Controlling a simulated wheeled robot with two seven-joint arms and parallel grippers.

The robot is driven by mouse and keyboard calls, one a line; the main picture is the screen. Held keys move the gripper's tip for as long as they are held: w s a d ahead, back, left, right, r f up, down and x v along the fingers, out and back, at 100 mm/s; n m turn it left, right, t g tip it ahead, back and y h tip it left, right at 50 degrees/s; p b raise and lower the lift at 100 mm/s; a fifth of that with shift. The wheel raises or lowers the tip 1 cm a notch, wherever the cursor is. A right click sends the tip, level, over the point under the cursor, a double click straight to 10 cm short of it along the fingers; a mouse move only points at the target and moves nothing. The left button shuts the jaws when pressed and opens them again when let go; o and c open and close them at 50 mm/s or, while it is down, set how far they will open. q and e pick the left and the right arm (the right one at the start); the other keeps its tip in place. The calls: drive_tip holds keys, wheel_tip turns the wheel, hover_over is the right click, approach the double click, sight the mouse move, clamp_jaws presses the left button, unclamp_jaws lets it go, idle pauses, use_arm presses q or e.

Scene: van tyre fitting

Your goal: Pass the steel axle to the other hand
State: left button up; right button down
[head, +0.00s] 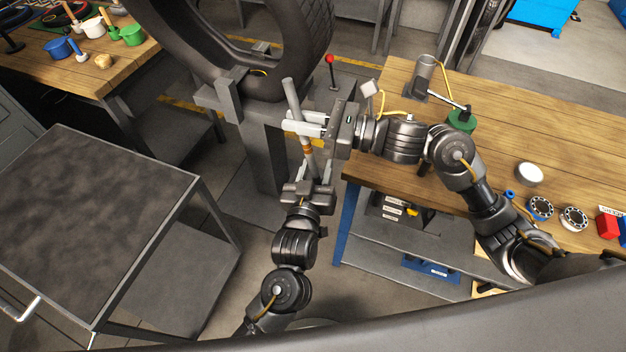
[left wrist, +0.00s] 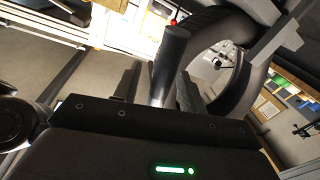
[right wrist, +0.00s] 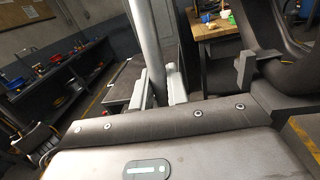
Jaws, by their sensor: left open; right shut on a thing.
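The steel axle (head: 291,98) is a long grey rod, held tilted in the air in front of the tyre stand. My right gripper (head: 303,124) comes from the right and is shut on the axle around its middle. The axle rises between the right fingers in the right wrist view (right wrist: 145,45). My left gripper (head: 310,168) is below, with its open fingers either side of the axle's lower part. In the left wrist view the axle (left wrist: 170,60) stands between the two spread dark fingers; contact with them cannot be told.
A big tyre (head: 240,45) on a grey stand is just behind the axle. A wooden bench (head: 500,130) with a green-based lamp and bearings is at right. A dark-topped cart (head: 90,215) stands at left. Another wooden bench (head: 90,75) is at the far left.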

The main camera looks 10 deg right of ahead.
use_arm(q)
drive_tip(key=shift+w+d, duration=0.1)
drive_tip(key=shift+w, duration=0.1)
clamp_jaws()
drive_tip(key=shift+r, duration=0.1)
use_arm(e)
drive_tip(key=c, duration=1.3)
unclamp_jaws()
drive_tip(key=shift+d, duration=0.1)
